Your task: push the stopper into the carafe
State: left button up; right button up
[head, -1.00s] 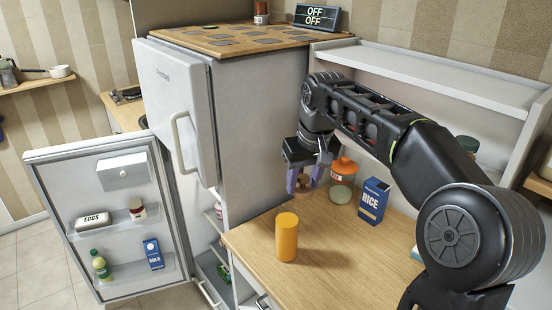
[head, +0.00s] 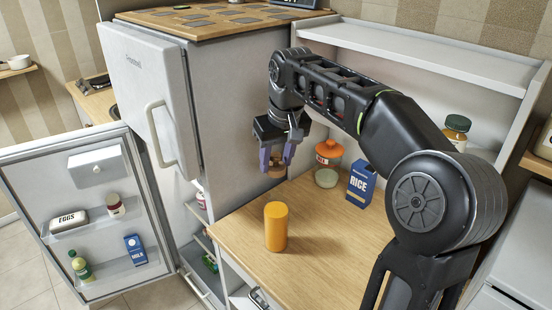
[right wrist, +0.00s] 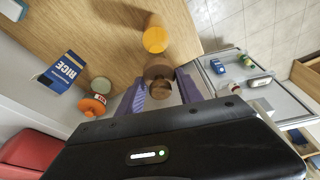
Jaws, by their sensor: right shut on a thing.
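My right gripper (head: 276,168) has purple fingers. It points down above the back of the wooden counter and is shut on a round brown wooden piece (right wrist: 159,84), which looks like the stopper. In the head view the fingers partly hide this piece. An orange cylinder (head: 276,227) stands upright on the counter, nearer the front than the gripper. It also shows in the right wrist view (right wrist: 155,40), apart from the held piece. I cannot make out an opening in it or tell whether it is the carafe. My left gripper is not in view.
A jar with an orange lid (head: 328,151), a small greenish jar (head: 326,178) and a blue rice box (head: 361,183) stand right of the gripper. The fridge side (head: 238,120) rises close on the left. The counter's front right (head: 335,250) is clear.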

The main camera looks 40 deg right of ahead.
notch_tip(320, 180, down, 3)
jog(key=b, duration=0.2)
jog(key=shift+f+b, duration=0.2)
jog(key=shift+b, duration=0.15)
jog(key=shift+f+b, duration=0.55)
jog(key=shift+f, duration=0.3)
jog(key=shift+f+b, duration=0.3)
jog(key=shift+f, duration=0.35)
dwell(1.5)
dwell(0.9)
jog(key=o, duration=1.4)
jog(key=o, duration=0.5)
jog(key=shift+c, duration=0.2)
jog(key=shift+r, duration=0.1)
